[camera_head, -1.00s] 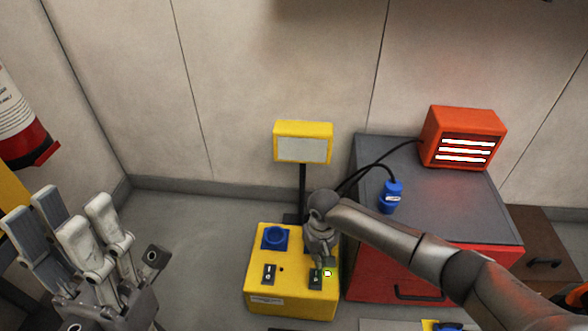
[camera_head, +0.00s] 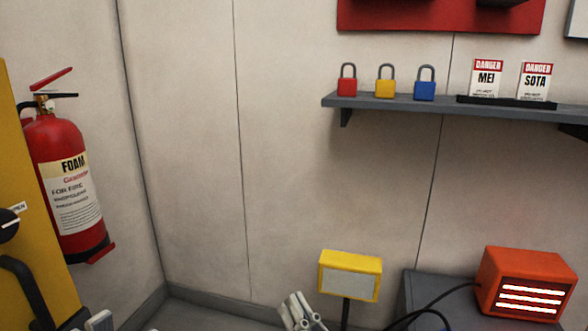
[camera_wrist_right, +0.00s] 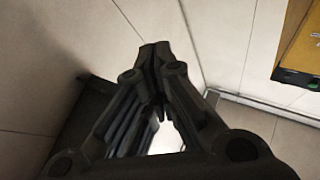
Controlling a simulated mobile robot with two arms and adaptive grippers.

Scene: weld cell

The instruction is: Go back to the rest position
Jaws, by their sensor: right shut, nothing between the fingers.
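My right gripper (camera_head: 301,312) shows at the bottom edge of the head view, left of the yellow-framed display panel. In the right wrist view its dark fingers (camera_wrist_right: 155,58) meet at the tips, with nothing between them. Small grey parts at the bottom left of the head view look like the fingertips of my left gripper (camera_head: 98,321). Most of it is below the picture, so its opening does not show.
A display panel (camera_head: 349,276) on a post and an orange heater-like box (camera_head: 528,283) stand at the lower right. A wall shelf (camera_head: 445,104) holds padlocks and danger tags. A fire extinguisher (camera_head: 68,180) hangs left, beside a yellow cabinet (camera_head: 25,240).

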